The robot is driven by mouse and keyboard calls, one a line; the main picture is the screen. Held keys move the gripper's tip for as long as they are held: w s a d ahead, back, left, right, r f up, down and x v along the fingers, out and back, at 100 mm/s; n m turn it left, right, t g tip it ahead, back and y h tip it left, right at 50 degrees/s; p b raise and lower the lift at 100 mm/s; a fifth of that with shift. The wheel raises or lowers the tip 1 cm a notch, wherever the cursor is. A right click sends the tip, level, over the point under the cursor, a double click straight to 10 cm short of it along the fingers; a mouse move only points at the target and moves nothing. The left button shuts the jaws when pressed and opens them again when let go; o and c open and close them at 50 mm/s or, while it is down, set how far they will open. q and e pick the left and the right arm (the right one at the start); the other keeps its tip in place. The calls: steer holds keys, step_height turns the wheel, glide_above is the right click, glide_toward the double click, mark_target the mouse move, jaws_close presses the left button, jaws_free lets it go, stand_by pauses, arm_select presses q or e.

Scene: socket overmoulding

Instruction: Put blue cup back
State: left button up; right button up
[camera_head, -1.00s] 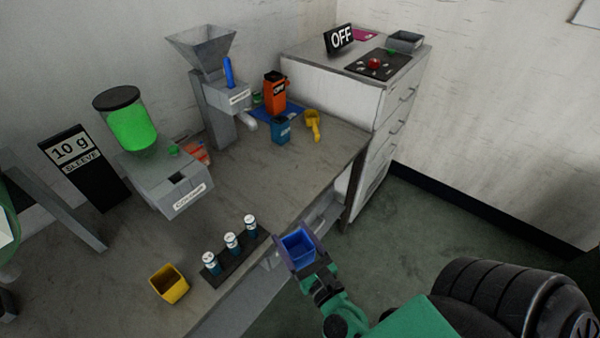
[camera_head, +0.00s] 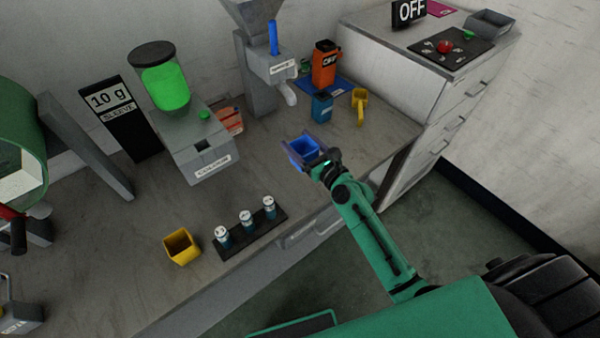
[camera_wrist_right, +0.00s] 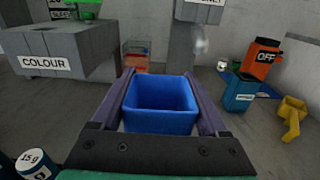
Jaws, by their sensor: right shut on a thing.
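The blue cup (camera_head: 303,149) is an open square cup, held upright between the fingers of my right gripper (camera_head: 309,153). In the right wrist view the blue cup (camera_wrist_right: 160,104) sits between the two purple-grey fingers of the right gripper (camera_wrist_right: 161,100), and its inside looks empty. The gripper is shut on it, over the middle of the grey table (camera_head: 330,190). I cannot tell whether the cup touches the table. My left gripper is not clearly identifiable in view.
A yellow cup (camera_head: 181,246) and a black rack (camera_head: 254,239) with three small vials are at the front. The colour dispenser (camera_head: 205,150) stands left. A blue container (camera_head: 321,107), orange container (camera_head: 325,64) and yellow scoop (camera_head: 359,105) stand behind right. Bare table surrounds the cup.

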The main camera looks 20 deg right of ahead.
step_height(320, 180, down, 10)
steer(key=b, duration=0.5)
steer(key=shift+f, duration=0.35)
arm_select(q)
step_height(320, 180, down, 7)
steer(key=shift+a+r, duration=0.15)
steer(key=shift+a, duration=0.3)
arm_select(e)
steer(key=o, duration=1.3)
arm_select(q)
steer(key=shift+s, duration=0.1)
arm_select(e)
steer(key=shift+s+r, duration=0.1)
steer(key=shift+r, duration=0.1)
steer(key=b+v, duration=0.2)
steer(key=v, duration=0.9)
steer(key=shift+f, duration=0.1)
arm_select(q)
step_height(320, 180, down, 2)
arm_select(e)
steer(key=shift+s+d, duration=0.1)
steer(key=shift+s, duration=0.25)
